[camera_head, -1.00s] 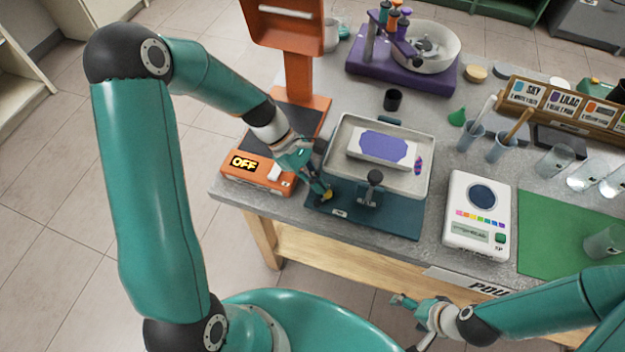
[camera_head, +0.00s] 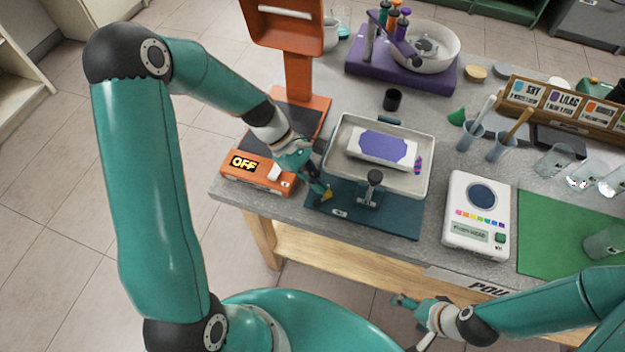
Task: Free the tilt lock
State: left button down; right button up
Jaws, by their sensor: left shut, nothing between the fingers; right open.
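A pale tray (camera_head: 423,179) sits on a dark teal base plate (camera_head: 400,221), holding a white block with a purple label (camera_head: 383,146). My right gripper (camera_head: 398,301) is open and empty, low in front of the table.
An orange box reading OFF (camera_head: 243,163) is left of the base plate, near an orange stand (camera_head: 298,75). A white scale (camera_head: 476,222) and green mat (camera_head: 560,235) are to the right. A black cup (camera_head: 392,99) and purple machine (camera_head: 400,75) stand behind the tray.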

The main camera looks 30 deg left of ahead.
pick_arm(q)
jog(key=shift+s, duration=0.15)
jog(key=shift+s+a, duration=0.2)
jog(key=shift+s, duration=0.45)
jog(key=shift+a+r, duration=0.15)
jog(key=shift+a, duration=0.3)
jog(key=a, duration=0.2)
jog(key=a+r, duration=0.1)
jog(key=a, duration=0.1)
jog(key=shift+r+p, duration=0.15)
jog(key=shift+p, duration=0.25)
jog(key=v, duration=0.5)
jog(key=b+v, duration=0.1)
jog(key=v, duration=0.1)
jog(key=shift+s+a+r, duration=0.2)
jog(key=shift+s+r, duration=0.05)
jog(key=shift+r, duration=0.05)
jog(key=shift+s+a+r, duration=0.1)
jog(key=shift+a+r, duration=0.15)
jog(key=shift+r, duration=0.2)
